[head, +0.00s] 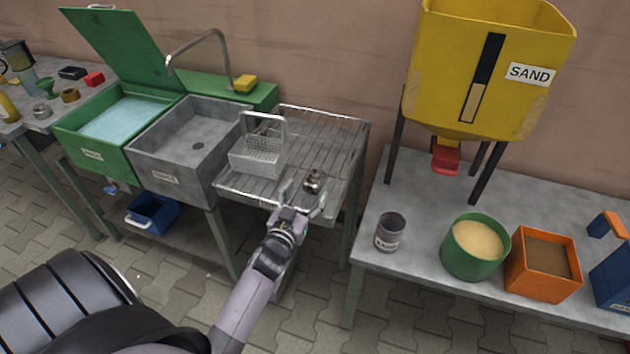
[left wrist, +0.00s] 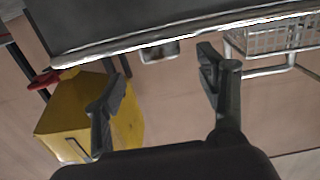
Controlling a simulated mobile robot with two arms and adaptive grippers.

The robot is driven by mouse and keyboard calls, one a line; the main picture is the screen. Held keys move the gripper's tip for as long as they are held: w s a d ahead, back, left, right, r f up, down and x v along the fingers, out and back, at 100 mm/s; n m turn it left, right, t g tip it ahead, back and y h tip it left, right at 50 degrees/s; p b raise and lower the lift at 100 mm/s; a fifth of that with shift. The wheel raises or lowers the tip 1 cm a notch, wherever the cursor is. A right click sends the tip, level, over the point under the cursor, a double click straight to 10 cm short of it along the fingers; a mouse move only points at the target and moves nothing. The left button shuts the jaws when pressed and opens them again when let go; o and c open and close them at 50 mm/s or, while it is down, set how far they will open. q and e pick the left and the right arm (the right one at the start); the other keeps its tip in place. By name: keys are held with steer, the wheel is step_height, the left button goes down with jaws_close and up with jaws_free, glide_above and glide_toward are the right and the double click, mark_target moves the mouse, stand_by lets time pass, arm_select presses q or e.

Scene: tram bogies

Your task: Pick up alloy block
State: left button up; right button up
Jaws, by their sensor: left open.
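A small, dark, shiny metal lump (head: 314,182), which looks like the alloy block, sits on the wire drying rack (head: 335,145) near its front edge. My left gripper (head: 302,199) is open and empty at the front edge of the rack, just short of the lump and apart from it. In the left wrist view, the open fingers of my left gripper (left wrist: 165,82) show, with a small grey thing (left wrist: 160,52) between and beyond them; I cannot tell if it is the block. My right gripper is not in view.
A wire basket (head: 257,157) stands on the rack left of the lump. A grey sink (head: 190,145) and green basin (head: 112,118) lie further left. To the right, a table holds a yellow sand hopper (head: 490,75), a tin (head: 390,232) and a green tub (head: 474,250).

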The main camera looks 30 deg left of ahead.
mark_target(315, 177)
arm_select(q)
steer(key=x, duration=0.7)
steer(key=shift+w+f, duration=0.25)
steer(key=shift+w, duration=0.1)
steer(key=shift+c, duration=0.3)
steer(key=c, duration=1.3)
steer(key=shift+r, duration=0.1)
